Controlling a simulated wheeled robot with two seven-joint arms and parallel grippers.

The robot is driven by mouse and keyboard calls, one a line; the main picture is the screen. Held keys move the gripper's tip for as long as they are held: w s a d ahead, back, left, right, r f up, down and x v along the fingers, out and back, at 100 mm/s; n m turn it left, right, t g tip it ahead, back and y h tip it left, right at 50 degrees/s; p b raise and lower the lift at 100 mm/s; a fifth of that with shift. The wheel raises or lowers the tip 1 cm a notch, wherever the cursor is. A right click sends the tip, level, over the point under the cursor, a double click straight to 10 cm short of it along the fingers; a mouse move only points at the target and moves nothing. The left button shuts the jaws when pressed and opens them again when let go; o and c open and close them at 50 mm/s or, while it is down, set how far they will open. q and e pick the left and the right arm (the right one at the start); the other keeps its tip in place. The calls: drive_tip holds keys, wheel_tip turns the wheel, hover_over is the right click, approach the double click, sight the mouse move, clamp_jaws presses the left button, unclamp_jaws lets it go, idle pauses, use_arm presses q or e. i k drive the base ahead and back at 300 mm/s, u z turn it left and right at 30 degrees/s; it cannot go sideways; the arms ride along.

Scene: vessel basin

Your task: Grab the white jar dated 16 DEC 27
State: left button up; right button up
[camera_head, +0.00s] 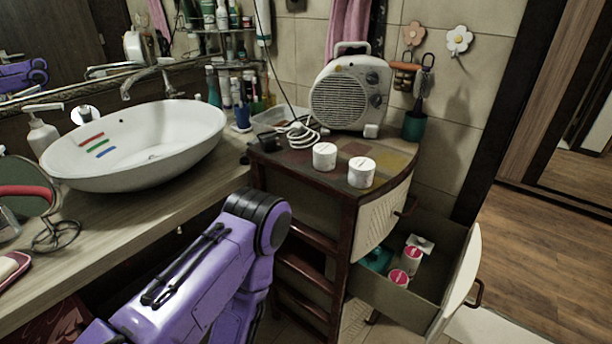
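Two white jars stand upright on top of the wooden cabinet (318,178): one further left (324,157) and one nearer the right edge (361,173). Small dark print shows on their lids but is too small to read, so I cannot tell which bears 16 DEC 27. Two more white containers with pink tops, an upper one (412,255) and a lower one (399,278), sit in the open drawer (392,300). My purple left arm comes in from the lower left and bends down before the cabinet. Neither gripper shows.
A white fan heater (349,95) and its coiled white cable (298,133) are behind the jars. The drawer juts out at the right, also holding a teal item (377,259). A white basin (140,145) stands on the counter at left. Open wooden floor (545,250) lies at right.

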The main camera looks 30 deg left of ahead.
sight(324, 154)
drive_tip(key=k, duration=0.35)
drive_tip(key=u, duration=0.9)
